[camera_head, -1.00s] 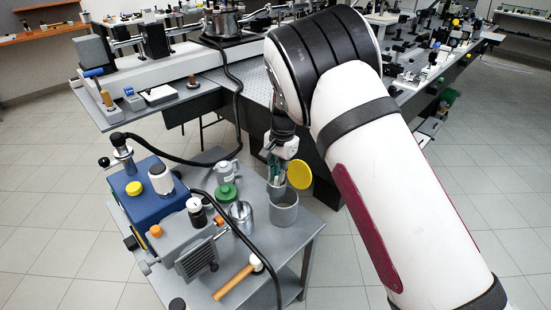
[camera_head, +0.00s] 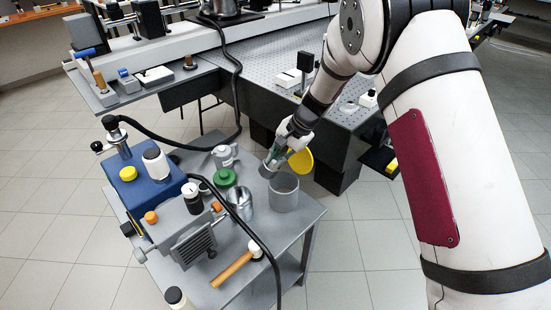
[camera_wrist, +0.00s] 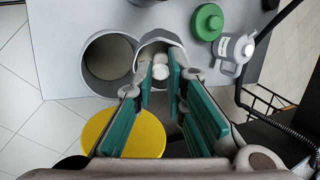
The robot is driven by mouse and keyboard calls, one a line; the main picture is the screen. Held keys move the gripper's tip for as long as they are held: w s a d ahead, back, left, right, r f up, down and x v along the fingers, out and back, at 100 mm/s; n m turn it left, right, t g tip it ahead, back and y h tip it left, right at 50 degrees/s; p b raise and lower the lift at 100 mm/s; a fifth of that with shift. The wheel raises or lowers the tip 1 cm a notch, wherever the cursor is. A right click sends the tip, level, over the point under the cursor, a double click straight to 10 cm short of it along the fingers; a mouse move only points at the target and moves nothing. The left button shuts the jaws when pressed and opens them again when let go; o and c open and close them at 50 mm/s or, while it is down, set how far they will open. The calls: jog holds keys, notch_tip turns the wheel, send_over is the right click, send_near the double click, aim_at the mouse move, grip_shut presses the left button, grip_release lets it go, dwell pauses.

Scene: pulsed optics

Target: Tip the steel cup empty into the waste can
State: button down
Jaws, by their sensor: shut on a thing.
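My gripper (camera_head: 277,157) is shut on the steel cup (camera_head: 267,169), which is held tilted just above and to the left of the waste can's rim in the head view. In the wrist view, the green finger pads (camera_wrist: 163,85) are on either side of the cup (camera_wrist: 146,50). Several white rounded pieces (camera_wrist: 162,70) show inside it. The waste can (camera_head: 284,201) is a grey open cylinder standing upright on the cart. Its open mouth (camera_wrist: 110,57) is left of the cup in the wrist view, and its visible inside looks empty.
A yellow disc (camera_head: 301,161) is behind the can. A green-lidded item (camera_head: 225,178), a grey jug (camera_head: 224,156), a shiny metal vessel (camera_head: 240,204) and a pump (camera_head: 187,232) crowd the cart left of it. A black hose and mallet (camera_head: 235,267) lie in front.

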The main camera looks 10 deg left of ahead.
jog(key=shift+s+d+r+y+b, duration=0.1)
jog(key=shift+s+d+y+b, duration=0.1)
jog(key=shift+y+b, duration=1.15)
jog(key=shift+h, duration=0.25)
jog(key=y+b, duration=0.1)
jog(key=b, duration=0.1)
jog(key=y+b, duration=0.1)
jog(key=b, duration=0.2)
jog(key=shift+w+d+f, duration=0.1)
jog(key=shift+d+f, duration=0.3)
jog(key=shift+r, duration=0.15)
